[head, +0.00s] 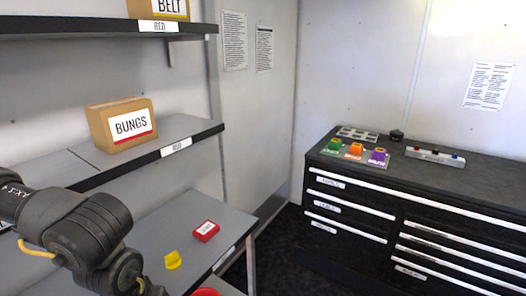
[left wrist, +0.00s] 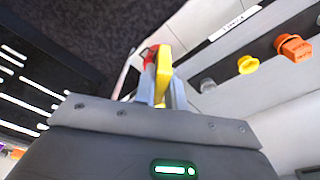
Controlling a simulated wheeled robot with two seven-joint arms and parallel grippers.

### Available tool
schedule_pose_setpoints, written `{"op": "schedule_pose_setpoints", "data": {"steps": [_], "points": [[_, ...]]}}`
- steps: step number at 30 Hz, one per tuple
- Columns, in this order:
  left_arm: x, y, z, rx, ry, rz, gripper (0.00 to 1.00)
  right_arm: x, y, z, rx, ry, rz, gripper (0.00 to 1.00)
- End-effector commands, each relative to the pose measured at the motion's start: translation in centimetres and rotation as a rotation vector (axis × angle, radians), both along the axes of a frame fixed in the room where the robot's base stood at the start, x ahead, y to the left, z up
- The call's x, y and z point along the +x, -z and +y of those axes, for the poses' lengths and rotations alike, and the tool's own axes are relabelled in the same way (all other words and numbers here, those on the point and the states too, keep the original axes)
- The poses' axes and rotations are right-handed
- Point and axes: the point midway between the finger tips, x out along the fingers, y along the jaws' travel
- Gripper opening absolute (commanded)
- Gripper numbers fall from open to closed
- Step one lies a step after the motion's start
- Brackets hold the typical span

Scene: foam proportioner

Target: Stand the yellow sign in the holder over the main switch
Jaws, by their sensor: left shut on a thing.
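My left gripper (left wrist: 163,90) is shut on a yellow piece, which I take for the yellow sign (left wrist: 163,72). The sign stands between the fingertips in the left wrist view, seen nearly edge-on, so its face is hidden. In the head view my left arm comes in from the left over the low grey bench, and its fingertips are not clearly visible. A small yellow piece (head: 173,260) shows by the bench's front; I cannot tell whether it is the held sign. I cannot make out the holder or the main switch for certain. My right gripper is not in view.
A red labelled box (head: 205,231) lies on the grey bench (head: 225,218). A BUNGS box (head: 122,124) sits on the shelf above. The black drawer cabinet (head: 400,220) at right carries coloured blocks (head: 356,150) and a knobbed panel (head: 435,154). Orange (left wrist: 293,47) and yellow (left wrist: 248,64) fittings show in the wrist view.

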Motion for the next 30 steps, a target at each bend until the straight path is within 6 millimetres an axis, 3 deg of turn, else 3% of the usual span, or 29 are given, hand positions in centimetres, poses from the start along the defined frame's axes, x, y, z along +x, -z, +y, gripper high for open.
{"op": "schedule_pose_setpoints", "data": {"steps": [5, 12, 18, 20, 24, 30], "points": [[-0.2, 2.4, -0.1, -0.004, -0.006, 0.007, 0.0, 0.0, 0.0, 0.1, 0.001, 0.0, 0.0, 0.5], [-2.0, 10.0, -0.1, -0.006, -0.009, 0.01, 0.0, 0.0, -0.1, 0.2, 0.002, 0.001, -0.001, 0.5], [-3.6, 14.0, 0.0, -0.001, -0.004, 0.004, 0.0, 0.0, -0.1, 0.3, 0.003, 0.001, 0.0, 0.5], [-3.9, 14.5, 0.0, 0.0, -0.003, 0.003, 0.0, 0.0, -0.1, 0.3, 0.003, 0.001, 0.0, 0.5], [-3.9, 14.8, 0.0, 0.0, -0.001, -0.001, 0.0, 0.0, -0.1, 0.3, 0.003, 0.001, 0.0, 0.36], [-3.7, 14.8, -0.3, 0.0, 0.006, -0.001, 0.0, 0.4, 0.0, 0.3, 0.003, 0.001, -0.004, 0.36]]}}
